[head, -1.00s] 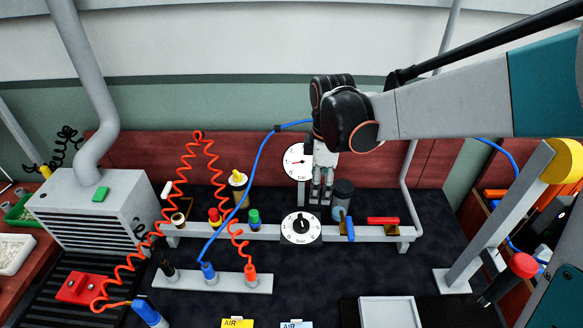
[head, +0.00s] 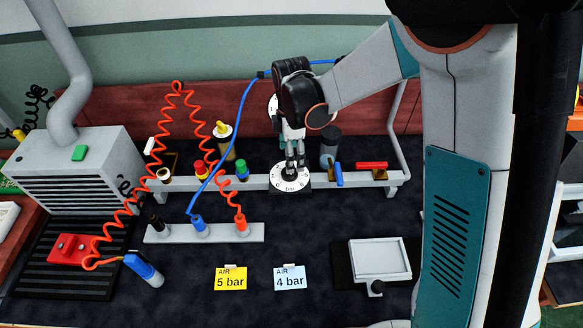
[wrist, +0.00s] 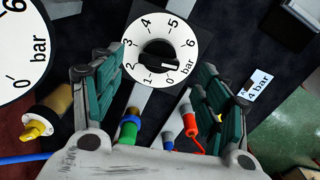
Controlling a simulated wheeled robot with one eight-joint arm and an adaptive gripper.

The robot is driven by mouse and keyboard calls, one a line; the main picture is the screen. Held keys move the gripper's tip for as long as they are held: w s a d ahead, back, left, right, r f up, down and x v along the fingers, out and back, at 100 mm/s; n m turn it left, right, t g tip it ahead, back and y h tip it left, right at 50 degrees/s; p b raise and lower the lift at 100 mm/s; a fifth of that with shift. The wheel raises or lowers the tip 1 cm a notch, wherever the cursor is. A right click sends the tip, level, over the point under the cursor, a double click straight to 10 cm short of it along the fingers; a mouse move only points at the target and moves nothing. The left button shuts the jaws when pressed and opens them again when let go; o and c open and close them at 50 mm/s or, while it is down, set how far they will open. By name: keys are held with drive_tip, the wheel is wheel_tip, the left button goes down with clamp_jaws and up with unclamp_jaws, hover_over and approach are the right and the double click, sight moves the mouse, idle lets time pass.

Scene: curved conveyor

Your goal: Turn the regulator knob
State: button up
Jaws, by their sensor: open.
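The regulator knob is a black knob (wrist: 158,53) on a white round dial (wrist: 181,28) numbered 0 to 6 bar. In the wrist view a white mark on the knob lies near the "0" and "bar" lettering. My gripper (head: 290,164) points down over the dial. Its green-padded fingers are open and stand apart on either side of the knob in the wrist view. I cannot tell how high they are above it.
A white pressure gauge (wrist: 22,47) stands behind the dial, partly hidden by my gripper in the head view. Red (head: 371,165) and blue (head: 338,174) valve handles are to the right. A yellow "5 bar" card (head: 230,279) and a light blue "4 bar" card (head: 290,277) lie in front.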

wheel_tip(320, 180, down, 5)
drive_tip(key=shift+b, duration=0.6)
drive_tip(key=c, duration=1.1)
